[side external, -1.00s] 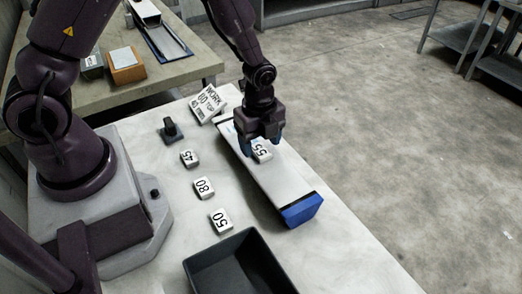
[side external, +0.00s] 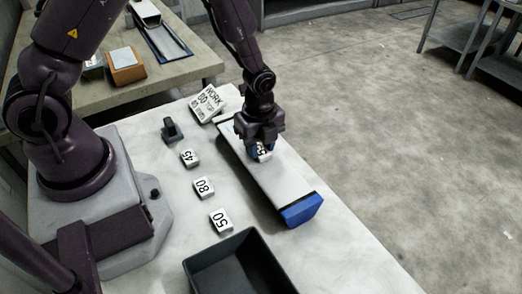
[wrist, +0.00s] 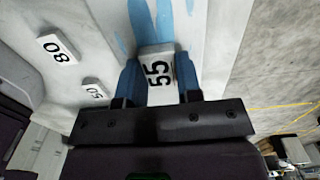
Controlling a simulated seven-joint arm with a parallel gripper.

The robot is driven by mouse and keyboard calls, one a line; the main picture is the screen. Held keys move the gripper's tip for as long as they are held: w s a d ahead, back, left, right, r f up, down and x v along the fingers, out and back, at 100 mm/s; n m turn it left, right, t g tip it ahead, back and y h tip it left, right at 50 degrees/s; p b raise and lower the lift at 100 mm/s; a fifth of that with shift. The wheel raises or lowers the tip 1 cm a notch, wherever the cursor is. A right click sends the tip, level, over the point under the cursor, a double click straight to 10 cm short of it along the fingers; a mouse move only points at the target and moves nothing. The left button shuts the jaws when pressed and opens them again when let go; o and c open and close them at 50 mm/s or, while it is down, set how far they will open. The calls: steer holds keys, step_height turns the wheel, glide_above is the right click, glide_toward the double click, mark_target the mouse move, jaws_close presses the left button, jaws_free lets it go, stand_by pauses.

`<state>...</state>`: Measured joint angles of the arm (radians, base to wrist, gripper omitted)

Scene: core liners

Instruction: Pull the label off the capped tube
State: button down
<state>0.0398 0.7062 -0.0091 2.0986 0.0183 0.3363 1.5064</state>
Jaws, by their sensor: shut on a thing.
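The capped tube (side external: 285,181) is a long pale liner lying on the white table, with a blue cap (side external: 302,210) on its near end. The label, a small white block marked 55 (side external: 264,153), is at the tube's top face; it also shows in the wrist view (wrist: 157,72). My gripper (side external: 262,151) points down over the tube and is shut on the label, one blue finger on each side. The fingers (wrist: 158,80) partly hide the label in the side view. I cannot tell whether the label still touches the tube.
White blocks marked 45 (side external: 189,158), 80 (side external: 203,188) and 50 (side external: 220,220) lie left of the tube. An empty dark tray (side external: 205,262) stands in front. A sign (side external: 208,103) and a small dark object (side external: 171,130) are farther back.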

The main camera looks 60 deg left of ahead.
mark_target(259, 148)
steer(key=shift+r, duration=3.75)
